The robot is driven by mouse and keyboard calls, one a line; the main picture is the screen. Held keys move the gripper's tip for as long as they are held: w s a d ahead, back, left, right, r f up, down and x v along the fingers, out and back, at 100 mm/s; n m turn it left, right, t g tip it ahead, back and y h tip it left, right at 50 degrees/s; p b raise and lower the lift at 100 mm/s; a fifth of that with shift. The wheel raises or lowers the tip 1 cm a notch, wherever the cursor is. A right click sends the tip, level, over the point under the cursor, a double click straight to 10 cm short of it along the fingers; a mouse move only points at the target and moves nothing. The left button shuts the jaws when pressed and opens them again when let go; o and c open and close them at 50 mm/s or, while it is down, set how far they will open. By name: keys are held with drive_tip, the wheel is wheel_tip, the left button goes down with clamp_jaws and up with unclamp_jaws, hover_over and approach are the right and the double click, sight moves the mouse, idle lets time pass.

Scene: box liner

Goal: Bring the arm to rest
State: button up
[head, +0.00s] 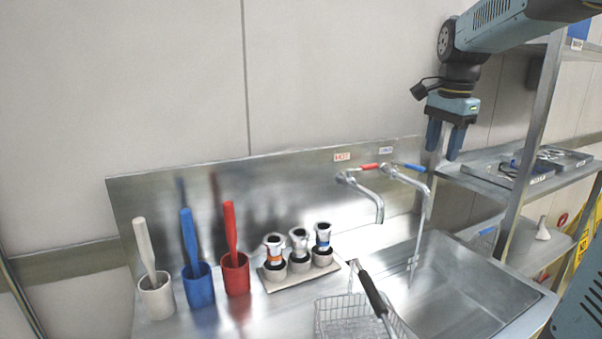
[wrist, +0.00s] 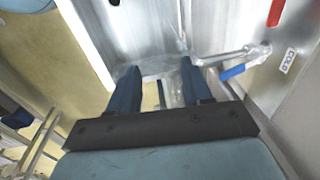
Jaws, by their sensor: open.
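My gripper (head: 445,140) hangs from my arm at the upper right in the head view. It points down, with its two blue fingers apart and nothing between them. It is above and behind the sink's right side, near the shelf rack. In the wrist view the gripper (wrist: 162,90) also shows its fingers spread, with the metal sink area beyond them. The faucet with the blue handle (wrist: 232,72) is to the right of the fingers there and apart from them.
A shelf rack (head: 530,130) stands close to my gripper's right. The sink basin (head: 450,275) lies below it, with a wire basket (head: 350,315) at its left. White, blue (head: 198,285) and red cups with handles stand on the counter, beside a holder of nozzles (head: 300,270).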

drive_tip(key=s+a+f+n+t, duration=0.1)
drive_tip(key=s+a+f+n, duration=0.1)
drive_tip(key=s, duration=0.5)
drive_tip(key=s+a+f+n+t, duration=0.1)
drive_tip(key=s+a+f+n, duration=0.2)
drive_tip(key=s+n, duration=0.3)
drive_tip(key=s+a+f+n+t, duration=0.2)
drive_tip(key=s+f+n, duration=0.2)
drive_tip(key=s, duration=0.3)
drive_tip(key=shift+s+a+n, duration=0.15)
drive_tip(key=shift+s+n, duration=0.25)
drive_tip(key=shift+n, duration=0.1)
